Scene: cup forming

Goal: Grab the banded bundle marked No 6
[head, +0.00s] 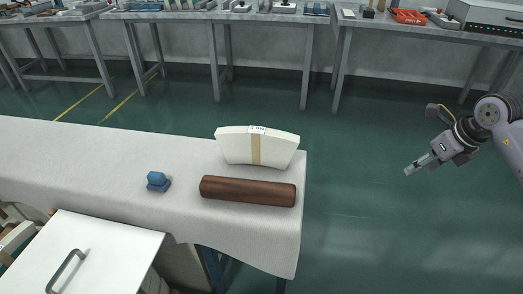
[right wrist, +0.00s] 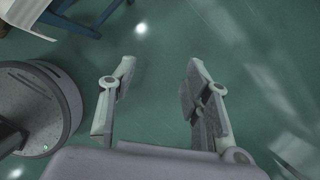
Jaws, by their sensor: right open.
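A cream, fan-shaped bundle (head: 233,146) with a brown band and a small white label stands on the cloth-covered table (head: 90,150), near its right end. The label is too small to read surely. My right gripper (head: 408,170) is right of the table, over the floor and apart from the bundle. In the right wrist view its two fingers (right wrist: 162,66) are spread with only floor between them. My left gripper is not in view.
A dark brown roller (head: 247,191) lies just in front of the bundle. A small blue object (head: 157,181) sits to its left. A white cabinet top with a handle (head: 110,245) and a partly cut-off cream item (head: 14,240) are at lower left. Workbenches (head: 210,15) line the back wall.

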